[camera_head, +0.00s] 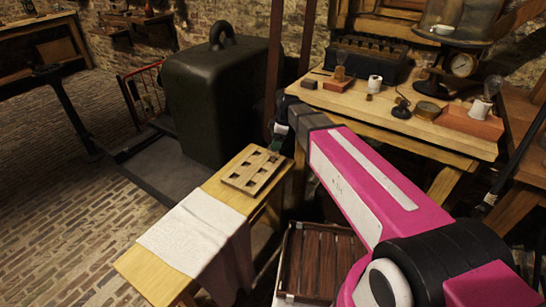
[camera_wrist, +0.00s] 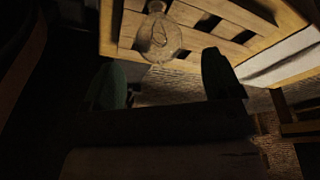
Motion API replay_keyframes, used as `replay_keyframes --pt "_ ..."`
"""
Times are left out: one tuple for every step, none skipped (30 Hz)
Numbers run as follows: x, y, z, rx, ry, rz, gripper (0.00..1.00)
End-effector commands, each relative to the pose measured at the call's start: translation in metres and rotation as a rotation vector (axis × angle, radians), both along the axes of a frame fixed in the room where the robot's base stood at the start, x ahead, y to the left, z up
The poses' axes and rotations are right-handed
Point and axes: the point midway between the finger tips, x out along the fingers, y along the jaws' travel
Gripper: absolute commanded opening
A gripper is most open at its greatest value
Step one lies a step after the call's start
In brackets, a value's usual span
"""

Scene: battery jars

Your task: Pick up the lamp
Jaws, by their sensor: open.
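A clear glass lamp (camera_wrist: 160,40) shows in the wrist view, its narrow end toward the top edge and its round bulb toward my gripper. It appears in front of a wooden rack (camera_wrist: 200,42) with dark square openings; I cannot tell which opening, if any, it stands in. My gripper (camera_wrist: 160,75) is open, with one dark green finger on each side and the bulb just beyond the gap, not gripped. In the head view my gripper (camera_head: 279,135) is at the far edge of the rack (camera_head: 238,181), which lies on a narrow wooden bench; the lamp there is not clearly visible.
A white cloth (camera_head: 190,232) drapes over the bench's near part. The workbench (camera_head: 440,138) behind holds a bulb on a block (camera_head: 340,75), another bulb (camera_head: 481,109), a white jar (camera_head: 375,83) and a gauge. A large dark bell-shaped case (camera_head: 210,105) stands left. A slatted crate (camera_head: 312,262) is below.

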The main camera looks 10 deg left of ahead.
Motion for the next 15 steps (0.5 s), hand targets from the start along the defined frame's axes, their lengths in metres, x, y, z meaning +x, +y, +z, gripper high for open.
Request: replay_keyframes --pt "0.0 0.002 -0.004 0.0 0.001 0.0 0.84" --pt "0.0 0.004 -0.007 0.0 0.001 0.0 0.84" --pt "0.0 0.006 -0.012 0.0 0.001 0.0 0.84" --pt "-0.001 0.008 -0.015 0.0 0.002 0.001 0.84" --pt "-0.001 0.01 -0.019 0.0 0.002 0.001 0.84" --pt "-0.001 0.013 -0.025 0.0 0.002 0.001 0.84" --pt "-0.002 0.014 -0.029 -0.001 0.002 0.001 0.84" --pt "-0.002 0.015 -0.033 -0.001 0.002 0.0 0.84" --pt "-0.002 0.016 -0.037 -0.001 0.002 0.001 0.84" --pt "-0.003 0.017 -0.04 0.0 0.002 0.001 0.84" --pt "-0.003 0.017 -0.042 0.0 0.001 0.0 0.84" --pt "-0.003 0.018 -0.044 0.0 0.001 0.0 0.84" --pt "-0.003 0.018 -0.044 0.0 0.0 0.0 0.84" --pt "-0.003 0.018 -0.045 0.0 0.0 0.0 0.84" --pt "-0.003 0.018 -0.044 0.0 0.0 0.0 0.84"
